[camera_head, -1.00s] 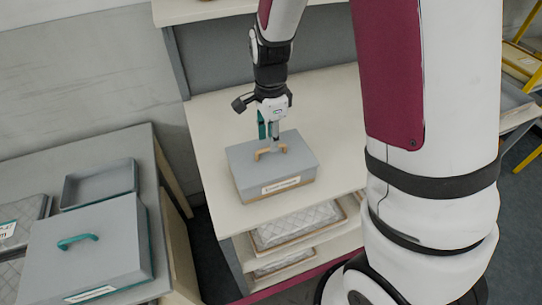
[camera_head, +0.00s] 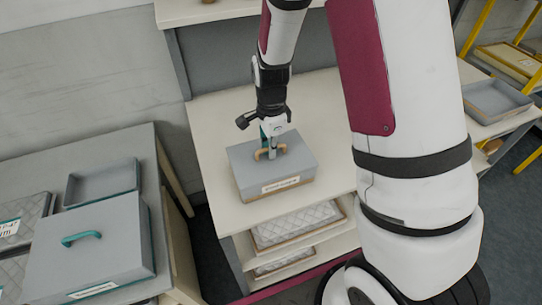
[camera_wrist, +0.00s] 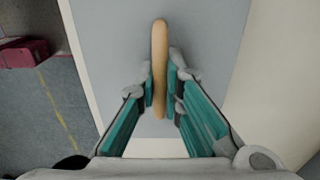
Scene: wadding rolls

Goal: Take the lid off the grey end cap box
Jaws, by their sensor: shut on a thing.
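The grey end cap box (camera_head: 275,188) stands on the pale shelf top in the head view, with a label on its front. Its grey lid (camera_head: 240,155) is on it and carries a tan handle (camera_head: 262,155). In the wrist view the handle (camera_wrist: 160,60) runs upright in the picture over the grey lid (camera_wrist: 115,50). My gripper (camera_head: 272,153) is over the lid, with its fingers on both sides of the handle. In the wrist view my gripper (camera_wrist: 160,88) is shut on the handle. The inside of the box is hidden.
At left, a grey table (camera_head: 150,150) holds a larger grey box (camera_head: 110,255) with a teal handle and an open grey tray (camera_head: 75,190). Another grey tray (camera_head: 490,105) is at right. The shelf top around the box is clear.

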